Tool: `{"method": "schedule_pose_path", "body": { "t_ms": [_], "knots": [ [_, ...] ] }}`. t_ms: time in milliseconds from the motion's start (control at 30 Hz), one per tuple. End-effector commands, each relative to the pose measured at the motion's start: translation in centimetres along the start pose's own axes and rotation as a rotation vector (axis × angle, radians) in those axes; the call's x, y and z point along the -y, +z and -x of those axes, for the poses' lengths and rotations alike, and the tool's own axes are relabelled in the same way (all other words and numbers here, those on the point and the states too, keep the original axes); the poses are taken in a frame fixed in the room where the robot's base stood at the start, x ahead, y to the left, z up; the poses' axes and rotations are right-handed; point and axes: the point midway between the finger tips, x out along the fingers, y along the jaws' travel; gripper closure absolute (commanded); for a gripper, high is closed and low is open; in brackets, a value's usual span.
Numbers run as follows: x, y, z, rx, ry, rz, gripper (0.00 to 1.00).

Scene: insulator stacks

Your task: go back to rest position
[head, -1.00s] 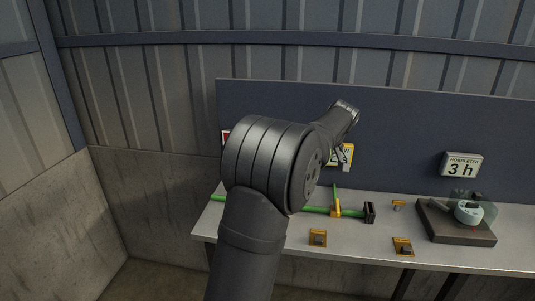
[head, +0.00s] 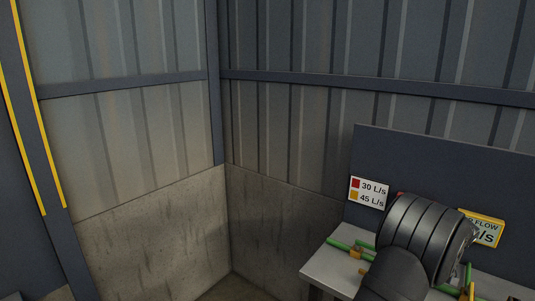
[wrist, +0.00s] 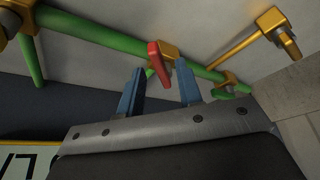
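My gripper (wrist: 160,88) shows in the wrist view with its two blue fingers spread apart. No object is visible clamped between them. Beyond the fingers is a green pipe (wrist: 100,40) with brass fittings, and a red lever (wrist: 158,62) on one fitting appears in the gap between the fingers. I cannot tell whether the fingers touch the lever. In the head view my arm covers part of the bench at the lower right, and my gripper is hidden there.
The grey bench (head: 325,268) carries green pipework (head: 340,244). Behind it stands a dark blue panel (head: 400,160) with a 30/45 L/s sign (head: 368,192) and a yellow flow sign (head: 484,230). A concrete wall corner is left of the bench. Another brass valve (wrist: 250,40) shows in the wrist view.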

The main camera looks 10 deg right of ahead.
Motion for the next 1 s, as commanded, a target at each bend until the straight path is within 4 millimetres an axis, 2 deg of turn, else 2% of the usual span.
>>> {"method": "schedule_pose_path", "body": {
  "t_ms": [167,567,767,1000],
  "knots": [
    [0.0,0.0,-0.8,0.000,0.000,0.000,0.67],
    [0.0,0.0,-0.3,0.000,0.002,-0.002,0.67],
    [-0.1,0.0,2.3,-0.001,0.003,-0.001,0.67],
    [-0.1,0.0,7.1,-0.001,0.004,0.000,0.67]
  ]
}}
